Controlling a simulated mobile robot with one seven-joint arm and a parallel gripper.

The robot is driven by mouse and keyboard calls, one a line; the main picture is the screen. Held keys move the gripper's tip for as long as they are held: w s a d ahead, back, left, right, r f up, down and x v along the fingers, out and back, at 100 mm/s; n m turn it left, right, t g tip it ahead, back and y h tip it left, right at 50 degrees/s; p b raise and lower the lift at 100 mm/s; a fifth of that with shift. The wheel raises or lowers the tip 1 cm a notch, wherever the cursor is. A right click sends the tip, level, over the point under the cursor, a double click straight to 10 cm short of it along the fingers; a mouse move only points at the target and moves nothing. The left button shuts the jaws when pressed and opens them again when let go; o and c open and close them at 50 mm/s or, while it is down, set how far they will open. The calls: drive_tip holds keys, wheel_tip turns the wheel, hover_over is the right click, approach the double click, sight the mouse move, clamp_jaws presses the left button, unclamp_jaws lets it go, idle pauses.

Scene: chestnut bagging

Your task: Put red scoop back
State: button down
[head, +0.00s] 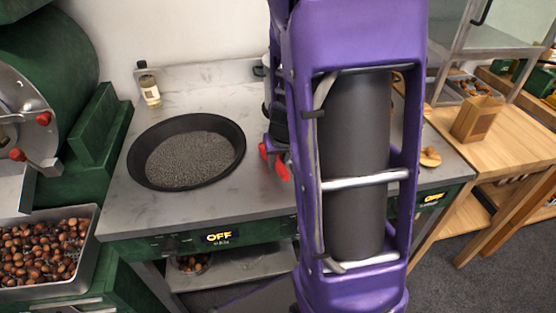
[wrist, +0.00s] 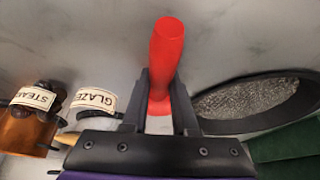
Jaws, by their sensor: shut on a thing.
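My gripper (wrist: 160,105) is shut on the red handle of the red scoop (wrist: 166,55) in the wrist view. The handle stands up between the two dark fingers and leans slightly. The scoop's bowl end is hidden or out of view. In the head view, red parts of the scoop (head: 281,168) show just left of my purple arm, near the grey counter (head: 240,215). My arm hides most of the gripper there. I cannot tell whether the scoop touches the counter.
A black pan (head: 135,172) of grey grains sits left of the gripper, with a small bottle (head: 149,88) behind. Jars labelled GLAZE (wrist: 95,101) and STEA... (wrist: 35,97) stand at the wrist view's left. A chestnut tray (head: 88,262) is at far left; a wooden table (head: 520,130) is right.

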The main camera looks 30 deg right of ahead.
drive_tip(key=shift+f+b, duration=0.3)
drive_tip(key=shift+f, duration=0.05)
drive_tip(key=c, duration=0.6)
unclamp_jaws()
drive_tip(key=shift+r, duration=0.1)
